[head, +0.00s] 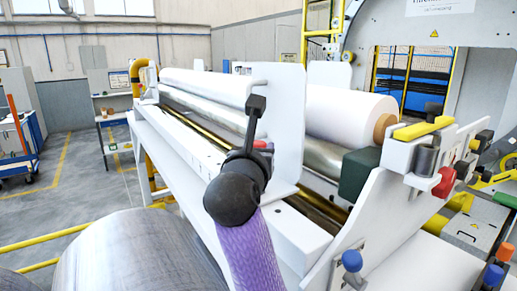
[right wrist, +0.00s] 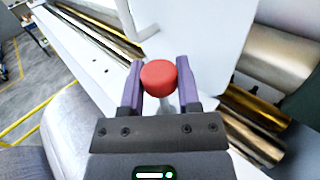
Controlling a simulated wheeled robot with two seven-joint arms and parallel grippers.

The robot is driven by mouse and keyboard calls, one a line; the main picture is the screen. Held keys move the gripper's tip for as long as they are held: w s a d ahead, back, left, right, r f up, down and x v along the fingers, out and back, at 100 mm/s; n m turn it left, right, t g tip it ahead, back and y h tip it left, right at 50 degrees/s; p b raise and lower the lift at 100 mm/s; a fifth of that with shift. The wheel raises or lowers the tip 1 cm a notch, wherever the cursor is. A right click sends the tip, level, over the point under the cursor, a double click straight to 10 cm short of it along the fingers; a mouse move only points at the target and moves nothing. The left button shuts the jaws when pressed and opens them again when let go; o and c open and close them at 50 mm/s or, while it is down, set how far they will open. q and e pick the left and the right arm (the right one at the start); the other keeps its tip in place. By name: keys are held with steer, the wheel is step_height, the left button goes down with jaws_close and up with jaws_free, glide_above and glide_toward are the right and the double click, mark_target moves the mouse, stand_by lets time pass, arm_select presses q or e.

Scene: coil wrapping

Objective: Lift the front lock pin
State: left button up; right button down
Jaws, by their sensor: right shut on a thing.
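The front lock pin, with a round red head (right wrist: 158,76) and a pale stem below it, stands between the fingers of my right gripper (right wrist: 160,82) in the right wrist view. The purple fingers are shut on it, one on each side of the red head. In the head view my right gripper (head: 260,151) reaches in from the bottom to the white frame, and only a small red part of the pin (head: 263,144) shows behind it. Whether the pin is raised from its seat cannot be told. My left gripper is not in view.
A white upright plate (head: 287,112) stands just beyond the pin. White rolls (head: 350,112) and metal rollers lie behind it. A large grey coil (head: 118,255) is at lower left. A blue knob (head: 352,261) and a red knob (head: 446,182) are to the right.

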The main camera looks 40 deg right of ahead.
mark_target(259, 142)
stand_by(0.8)
step_height(259, 142, up, 3)
steer(key=shift+r+p, duration=0.1)
steer(key=shift+p, duration=1.15)
steer(key=shift+c, duration=1.6)
jaws_free()
